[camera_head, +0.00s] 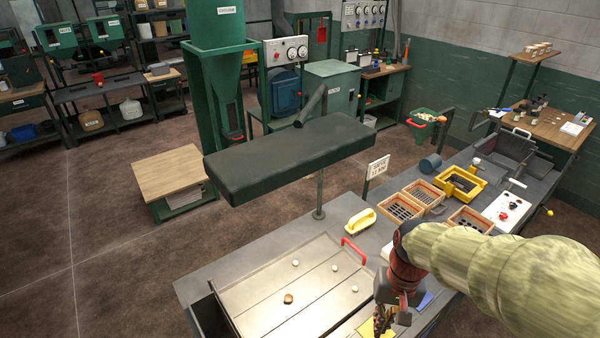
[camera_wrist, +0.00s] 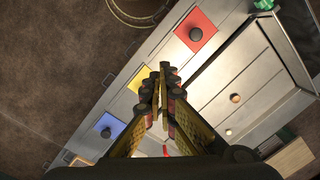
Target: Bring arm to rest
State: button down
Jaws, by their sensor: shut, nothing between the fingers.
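My arm, in a green sleeve, reaches in from the right in the head view. My gripper (camera_head: 382,325) hangs at its end near the bottom edge, over the right side of the workbench. In the wrist view my gripper (camera_wrist: 163,80) has its yellow and dark fingers drawn together at the tips, with nothing held between them. It is above the bench and apart from the tray. A metal tray (camera_head: 262,295) with a red handle (camera_head: 354,250) lies to its left. Coloured plates with dark knobs, red (camera_wrist: 196,31) and blue (camera_wrist: 108,127), lie below.
A dark padded slab (camera_head: 285,155) on a post overhangs the bench. A yellow-handled tool (camera_head: 360,222), wooden-framed boxes (camera_head: 405,207) and a yellow frame (camera_head: 460,184) stand behind the gripper. Several small pale pieces lie on the tray. Open floor (camera_head: 120,270) is at left.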

jog(key=s+r+n+t+b, duration=0.2)
jog(key=s+r+t+b, duration=0.3)
jog(key=r, duration=0.5)
jog(key=shift+s+d+t+h, duration=0.15)
jog(key=shift+s+t+h, duration=0.25)
jog(key=shift+s+t, duration=0.4)
